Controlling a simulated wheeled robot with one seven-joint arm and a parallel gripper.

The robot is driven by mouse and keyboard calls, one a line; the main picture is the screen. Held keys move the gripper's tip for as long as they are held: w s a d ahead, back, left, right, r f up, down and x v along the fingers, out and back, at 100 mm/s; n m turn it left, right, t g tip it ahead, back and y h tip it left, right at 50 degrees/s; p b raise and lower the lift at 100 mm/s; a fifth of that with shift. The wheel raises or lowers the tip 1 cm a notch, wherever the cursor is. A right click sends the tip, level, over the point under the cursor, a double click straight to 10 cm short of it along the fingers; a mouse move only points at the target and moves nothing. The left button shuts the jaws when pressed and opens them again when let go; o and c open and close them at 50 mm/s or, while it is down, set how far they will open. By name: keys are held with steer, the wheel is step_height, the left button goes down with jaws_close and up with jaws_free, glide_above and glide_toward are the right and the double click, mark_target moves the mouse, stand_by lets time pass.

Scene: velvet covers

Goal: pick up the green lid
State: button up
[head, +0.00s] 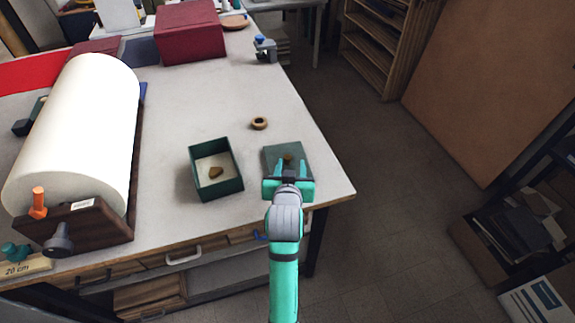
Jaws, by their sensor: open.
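The green lid (276,152) lies flat on the table near its right front corner, with a small brown knob-like piece (288,157) on it. My gripper (288,172) is open and over the near part of the lid, hiding some of it. I cannot tell whether the fingers touch the lid or how high they are. A green open box (238,164) stands just left of the lid. It holds a small brown object (216,172) on a pale bottom.
A wooden ring (259,123) lies behind the lid. A large white roll (85,130) on a wooden stand fills the table's left side. A dark red box (188,33) and a grey clamp (265,50) are farther back. The table (300,105) is clear around the ring.

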mark_target(288, 160)
steer(key=w, duration=0.2)
steer(key=w+a+f, duration=0.1)
steer(key=shift+w, duration=0.2)
steer(key=shift+a+f, duration=0.1)
steer(key=shift+a, duration=0.2)
steer(key=shift+d, duration=0.2)
steer(key=c, duration=0.8)
steer(key=shift+d, duration=0.2)
jaws_close()
